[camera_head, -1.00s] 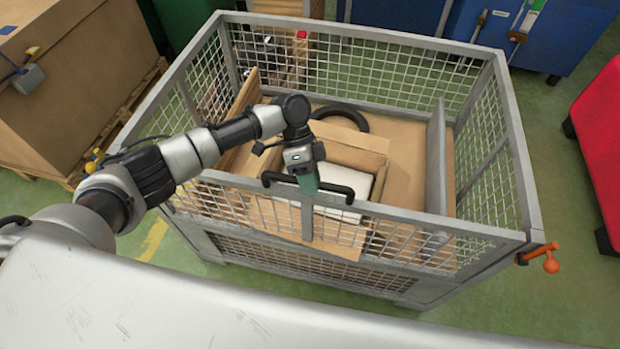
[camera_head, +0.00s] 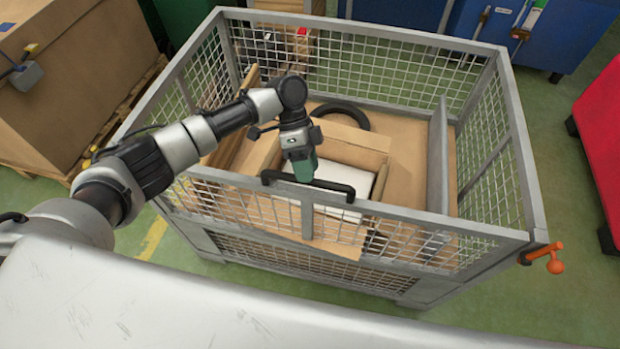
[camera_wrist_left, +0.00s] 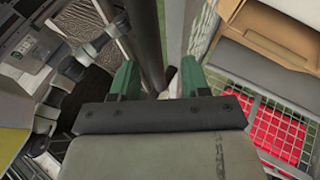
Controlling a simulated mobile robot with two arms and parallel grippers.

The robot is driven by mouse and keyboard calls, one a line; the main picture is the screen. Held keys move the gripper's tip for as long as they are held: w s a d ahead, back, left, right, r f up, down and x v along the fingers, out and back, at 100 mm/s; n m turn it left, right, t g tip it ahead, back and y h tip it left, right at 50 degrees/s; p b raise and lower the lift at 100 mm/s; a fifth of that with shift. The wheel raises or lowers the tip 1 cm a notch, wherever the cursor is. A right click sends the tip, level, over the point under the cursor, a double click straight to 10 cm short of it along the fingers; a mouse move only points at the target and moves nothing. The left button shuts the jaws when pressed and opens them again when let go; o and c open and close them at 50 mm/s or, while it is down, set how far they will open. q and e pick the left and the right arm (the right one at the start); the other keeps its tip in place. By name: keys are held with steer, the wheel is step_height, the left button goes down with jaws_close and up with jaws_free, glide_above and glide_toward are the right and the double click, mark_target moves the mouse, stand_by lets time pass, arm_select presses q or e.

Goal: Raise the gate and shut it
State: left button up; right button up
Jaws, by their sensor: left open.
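The gate (camera_head: 420,226) is the wire-mesh front panel of a grey cage. It stands upright or nearly so along the near side; I cannot tell if it is fully home. A black bar handle (camera_head: 335,186) sits on its top rail. My left gripper (camera_head: 305,178), with green fingers, is at the handle's middle. In the left wrist view its fingers (camera_wrist_left: 158,82) are apart, with a dark bar (camera_wrist_left: 148,40) running between them; contact is unclear. An orange-knobbed latch (camera_head: 555,266) sticks out at the cage's near right corner. My right gripper is not in view.
Inside the cage are an open cardboard box (camera_head: 352,148), a black ring (camera_head: 343,112) and boards. A large carton (camera_head: 70,80) stands left on a pallet. A red object (camera_head: 603,140) stands at right and blue cabinets (camera_head: 560,40) behind. Green floor is free right of the cage.

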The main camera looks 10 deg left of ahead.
arm_select(q)
steer(key=b+v, duration=0.1)
steer(key=v, duration=0.6)
steer(key=shift+r+b, duration=0.2)
steer(key=shift+b, duration=0.15)
steer(key=shift+w+a, duration=0.1)
